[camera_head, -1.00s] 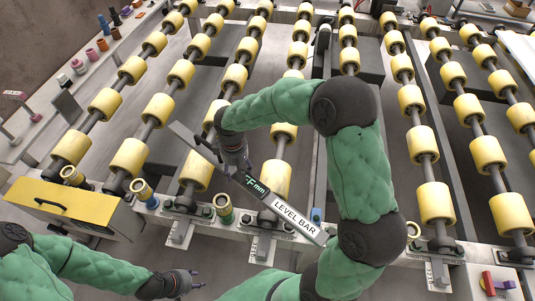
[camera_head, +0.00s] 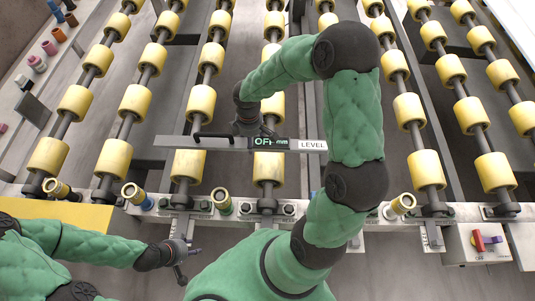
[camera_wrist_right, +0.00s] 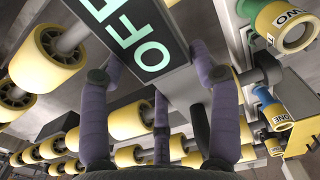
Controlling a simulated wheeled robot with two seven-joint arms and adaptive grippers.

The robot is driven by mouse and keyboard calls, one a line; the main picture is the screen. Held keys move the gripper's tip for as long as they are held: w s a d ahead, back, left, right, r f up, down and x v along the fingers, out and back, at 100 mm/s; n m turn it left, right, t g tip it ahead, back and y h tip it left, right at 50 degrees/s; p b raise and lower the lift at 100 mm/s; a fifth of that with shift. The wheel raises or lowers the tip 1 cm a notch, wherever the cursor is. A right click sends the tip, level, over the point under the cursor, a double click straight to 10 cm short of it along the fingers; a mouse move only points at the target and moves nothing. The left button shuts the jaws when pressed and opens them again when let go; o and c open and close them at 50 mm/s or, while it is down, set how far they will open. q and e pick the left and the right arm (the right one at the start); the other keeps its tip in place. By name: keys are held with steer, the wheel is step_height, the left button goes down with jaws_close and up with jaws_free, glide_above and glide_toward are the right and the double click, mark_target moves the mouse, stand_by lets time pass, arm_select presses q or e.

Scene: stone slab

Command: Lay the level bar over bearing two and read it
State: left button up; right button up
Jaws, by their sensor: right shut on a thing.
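The level bar (camera_head: 180,142) is a long grey bar with a dark display reading OFF and a white label, partly covered by my right arm. My right gripper (camera_head: 247,128) is shut on it near the display and holds it roughly level across the picture, above the rollers. In the right wrist view the purple fingers straddle the bar (camera_wrist_right: 130,35). A green-banded cup (camera_head: 221,203) on the front rail reads TWO in the wrist view (camera_wrist_right: 290,27). A dark bearing housing (camera_head: 267,207) sits to its right; its number is unreadable. My left gripper (camera_head: 190,262) is open and empty at lower left.
Rows of yellow rollers (camera_head: 196,103) fill the area behind the front rail (camera_head: 330,215). A blue-banded cup (camera_head: 136,197) reads ONE in the wrist view. A switch box (camera_head: 482,243) stands at the right front, and a yellow panel (camera_head: 70,212) at the left.

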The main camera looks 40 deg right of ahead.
mark_target(268, 140)
steer(key=s+d+f, duration=0.1)
steer(key=f, duration=0.1)
steer(key=s+d+f+b, duration=0.1)
steer(key=s+d+f, duration=0.1)
steer(key=f, duration=0.1)
steer(key=shift+s+d+f+b, duration=0.3)
steer(key=shift+d+f+b, duration=0.05)
steer(key=shift+d, duration=0.05)
steer(key=shift+s+d+f+b, duration=0.1)
steer(key=shift+f+b, duration=0.3)
steer(key=shift+f, duration=0.5)
steer(key=shift+s+d+f+b, duration=0.1)
steer(key=shift+f+b, duration=0.3)
steer(key=shift+f, duration=0.45)
steer(key=shift+f, duration=0.15)
steer(key=o, duration=1.7)
step_height(268, 140, up, 12)
steer(key=p, duration=0.4)
steer(key=shift+a, duration=0.1)
